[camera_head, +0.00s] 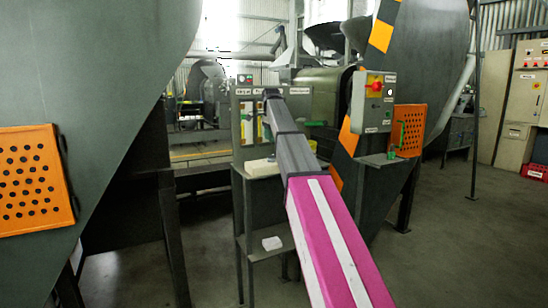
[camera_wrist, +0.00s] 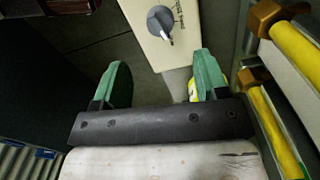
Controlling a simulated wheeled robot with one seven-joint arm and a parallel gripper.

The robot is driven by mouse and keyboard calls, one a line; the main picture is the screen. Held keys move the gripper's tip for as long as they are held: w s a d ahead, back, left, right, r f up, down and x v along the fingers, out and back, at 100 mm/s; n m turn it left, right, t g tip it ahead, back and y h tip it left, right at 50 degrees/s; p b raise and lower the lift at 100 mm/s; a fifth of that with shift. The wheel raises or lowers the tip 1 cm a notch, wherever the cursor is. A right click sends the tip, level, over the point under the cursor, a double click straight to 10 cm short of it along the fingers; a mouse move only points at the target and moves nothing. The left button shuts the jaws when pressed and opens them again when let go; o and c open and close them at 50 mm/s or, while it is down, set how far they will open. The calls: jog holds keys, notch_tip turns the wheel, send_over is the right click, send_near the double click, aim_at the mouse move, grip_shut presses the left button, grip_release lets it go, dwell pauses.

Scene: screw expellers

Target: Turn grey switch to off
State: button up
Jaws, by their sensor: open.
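The grey switch (camera_wrist: 160,22) is a round knob with a pale pointer on a cream panel (camera_wrist: 187,40) at the top of the wrist view. The pointer is turned toward the lower right; small lettering beside the knob is unreadable. My gripper (camera_wrist: 161,78) is open and empty, with its two green fingers wide apart. The knob lies beyond the fingertips, between their lines, and is not touched. In the head view my arm reaches to the grey machine panel (camera_head: 243,120); I cannot pick out the grey switch there.
Yellow cylinders (camera_wrist: 272,120) with brass-coloured fittings (camera_wrist: 274,14) stand close at the right of the wrist view. In the head view, a control box with a red switch (camera_head: 374,86) is right of my arm. Orange perforated guards (camera_head: 408,130) and large machine bodies flank it. Floor (camera_head: 450,240) is clear at right.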

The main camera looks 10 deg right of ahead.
aim_at(271, 156)
notch_tip(271, 156, down, 9)
jog(key=shift+f, duration=0.15)
dwell(0.4)
jog(key=c, duration=0.9)
